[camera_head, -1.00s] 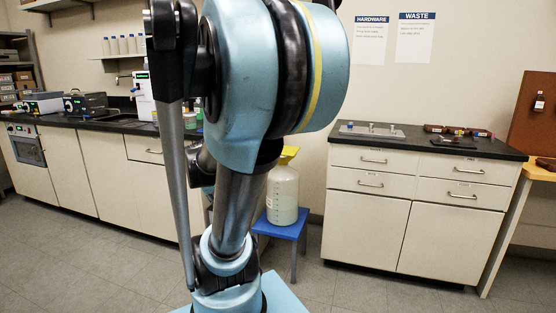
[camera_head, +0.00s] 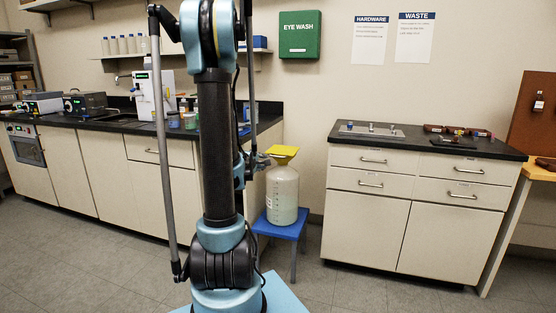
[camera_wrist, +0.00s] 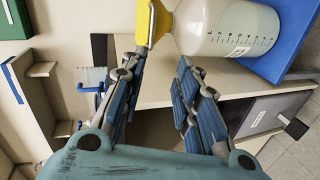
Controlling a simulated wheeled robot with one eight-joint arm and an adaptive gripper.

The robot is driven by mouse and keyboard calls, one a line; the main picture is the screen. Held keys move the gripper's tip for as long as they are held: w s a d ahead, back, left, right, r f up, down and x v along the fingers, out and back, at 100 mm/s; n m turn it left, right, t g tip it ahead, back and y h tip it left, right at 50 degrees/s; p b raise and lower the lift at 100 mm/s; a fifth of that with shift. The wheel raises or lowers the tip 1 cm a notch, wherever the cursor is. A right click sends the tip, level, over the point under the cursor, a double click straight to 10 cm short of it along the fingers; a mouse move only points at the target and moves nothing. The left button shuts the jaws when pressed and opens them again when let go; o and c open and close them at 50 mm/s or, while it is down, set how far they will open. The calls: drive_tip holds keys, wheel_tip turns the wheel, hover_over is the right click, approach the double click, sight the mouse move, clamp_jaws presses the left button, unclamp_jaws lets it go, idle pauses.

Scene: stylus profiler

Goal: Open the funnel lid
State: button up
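A yellow funnel with a flat yellow top (camera_head: 283,150) sits on the neck of a large translucent bottle (camera_head: 283,196). The top looks closed down over the funnel in the head view. My gripper (camera_head: 258,163) is at the left side of the funnel, partly hidden behind my arm. In the wrist view the funnel (camera_wrist: 153,22) and bottle (camera_wrist: 228,28) appear sideways at the top. My gripper (camera_wrist: 162,60) has its two fingers spread with nothing between them. The left finger's tip is close to the funnel's yellow edge; I cannot tell whether they touch.
The bottle stands on a blue stool (camera_head: 288,227) between a left bench (camera_head: 110,170) and a right cabinet (camera_head: 400,200). A sink and lab devices line the left bench. The floor (camera_head: 370,290) in front of the right cabinet is clear.

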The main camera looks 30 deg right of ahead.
drive_tip(key=shift+n+t+h, duration=0.3)
drive_tip(key=shift+n+h, duration=0.1)
drive_tip(key=shift+n, duration=0.3)
drive_tip(key=x, duration=2)
drive_tip(key=shift+s+d+f, duration=0.15)
drive_tip(key=shift+s+d, duration=0.05)
drive_tip(key=shift+d, duration=0.3)
